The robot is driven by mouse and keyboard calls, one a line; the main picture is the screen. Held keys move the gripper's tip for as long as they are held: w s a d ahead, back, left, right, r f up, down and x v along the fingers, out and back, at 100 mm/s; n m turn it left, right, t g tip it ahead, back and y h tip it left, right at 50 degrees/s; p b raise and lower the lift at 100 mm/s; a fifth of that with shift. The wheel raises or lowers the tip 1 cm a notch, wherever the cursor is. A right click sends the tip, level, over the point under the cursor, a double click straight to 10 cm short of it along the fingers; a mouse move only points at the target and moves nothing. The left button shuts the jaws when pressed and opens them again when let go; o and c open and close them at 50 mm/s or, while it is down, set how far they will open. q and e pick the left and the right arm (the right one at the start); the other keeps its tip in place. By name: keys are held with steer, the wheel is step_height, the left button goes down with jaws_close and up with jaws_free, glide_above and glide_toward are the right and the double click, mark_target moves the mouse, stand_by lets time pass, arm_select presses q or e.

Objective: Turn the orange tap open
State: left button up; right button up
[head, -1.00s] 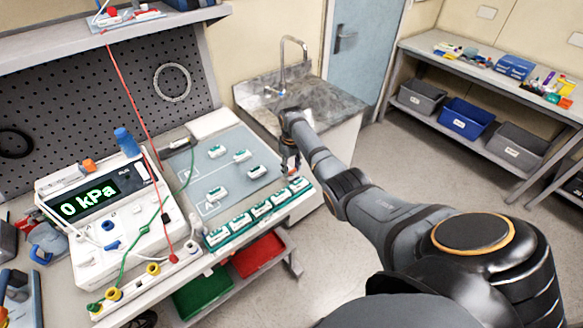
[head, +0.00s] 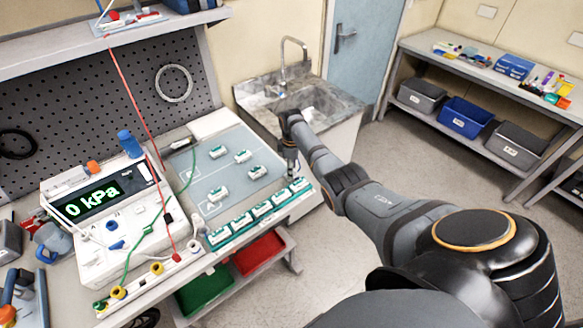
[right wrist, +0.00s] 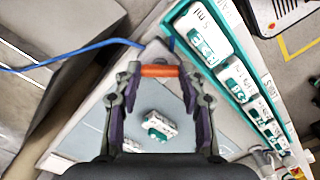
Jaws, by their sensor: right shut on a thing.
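My right gripper (head: 291,174) reaches down at the far right corner of the bench's mat. In the right wrist view its two fingertips (right wrist: 160,72) are closed on the sides of a short orange bar, which looks like the handle of the orange tap (right wrist: 160,71). The tap's body and its turned position cannot be made out. A thin blue line (right wrist: 75,58) runs from the left towards the fingertips. The tap itself is too small or hidden to tell in the head view. My left gripper is not in view.
A monitor (head: 150,215) reading 0 kPa stands at the left. Labelled white-and-green modules lie on the grey mat (head: 190,165) and in a green rack (head: 222,238) along the front edge. A sink (head: 345,101) is behind my right arm. Red and green bins sit below.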

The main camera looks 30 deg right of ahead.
steer(key=shift+n, duration=0.6)
steer(key=o, duration=1.1)
steer(key=shift+o, duration=0.2)
steer(key=shift+r, duration=0.1)
step_height(320, 180, up, 12)
